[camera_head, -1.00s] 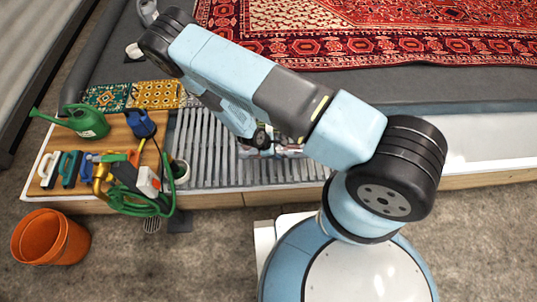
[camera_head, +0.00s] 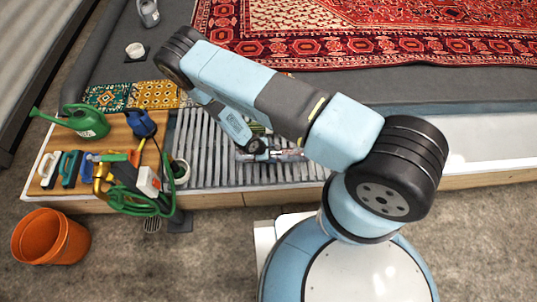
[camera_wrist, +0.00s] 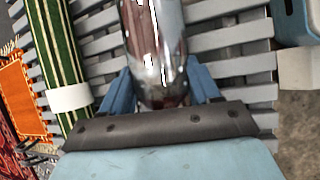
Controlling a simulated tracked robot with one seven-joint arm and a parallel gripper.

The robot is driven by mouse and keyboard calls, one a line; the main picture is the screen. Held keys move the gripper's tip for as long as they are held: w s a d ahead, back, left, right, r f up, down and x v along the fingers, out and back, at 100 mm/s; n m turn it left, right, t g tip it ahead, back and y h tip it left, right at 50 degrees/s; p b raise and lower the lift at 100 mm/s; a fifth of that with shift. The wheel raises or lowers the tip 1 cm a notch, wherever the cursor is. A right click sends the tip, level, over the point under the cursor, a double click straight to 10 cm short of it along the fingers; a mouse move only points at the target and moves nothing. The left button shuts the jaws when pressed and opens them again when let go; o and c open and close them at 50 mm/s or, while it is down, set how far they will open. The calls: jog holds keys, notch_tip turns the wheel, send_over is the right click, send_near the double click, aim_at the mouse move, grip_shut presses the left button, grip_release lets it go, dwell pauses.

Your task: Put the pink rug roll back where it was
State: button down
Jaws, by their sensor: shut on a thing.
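The pink rug roll (camera_wrist: 153,45), in what looks like shiny clear wrap, is between the two blue fingers of my gripper (camera_wrist: 158,88) in the wrist view. My gripper is shut on it. The roll points away from the gripper over grey slats; I cannot tell whether it touches them. In the head view the roll (camera_head: 287,154) shows as a small pinkish, glossy strip over the slatted rack (camera_head: 210,178), partly hidden by my arm. A green striped roll (camera_wrist: 62,55) with a white band lies to its left in the wrist view, apart from it.
An orange bucket (camera_head: 50,238) stands on the floor. A large red rug (camera_head: 370,45) lies behind. Slats left of the pink roll look clear in the head view.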

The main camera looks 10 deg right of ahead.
jog(key=shift+c, duration=1)
grip_release()
jog(key=shift+r, duration=0.1)
jog(key=v, duration=1.2)
